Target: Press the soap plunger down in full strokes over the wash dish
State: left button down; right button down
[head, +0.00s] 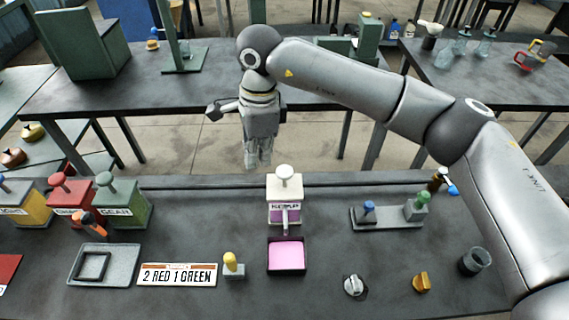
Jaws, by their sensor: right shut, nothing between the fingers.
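The soap dispenser (284,210) stands upright in the middle of the bench, a white and pink block with a label on its front. Its white plunger (285,173) has a round knob and stands up above the top. A spout points down at the front, toward the wash dish. The wash dish (287,270) is a dark square tray with pink inside, directly in front of the dispenser. My right gripper (258,158) is shut and empty, pointing down, behind and slightly left of the plunger, apart from it. My left gripper is out of view.
Yellow, red and green (123,205) pump boxes stand at left. A grey tray (122,267), a "2 RED 1 GREEN" card (178,275) and a yellow-knobbed block (233,266) lie left of the dish. A bottle rack (375,219), knobs and a dark cup (474,262) are at right.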

jog(key=h, duration=0.2)
send_near(283, 171)
jog(key=shift+s+r+t, duration=0.2)
jog(key=shift+s+t, duration=0.05)
jog(key=shift+t, duration=0.15)
jog(key=shift+w+d+f+b, duration=0.15)
jog(key=shift+f+b, duration=0.5)
jog(key=shift+f, duration=1.1)
jog(key=shift+s+d+f+b, duration=0.15)
jog(key=shift+f+b, duration=0.5)
jog(key=shift+f, duration=1.1)
jog(key=shift+w+f, duration=0.1)
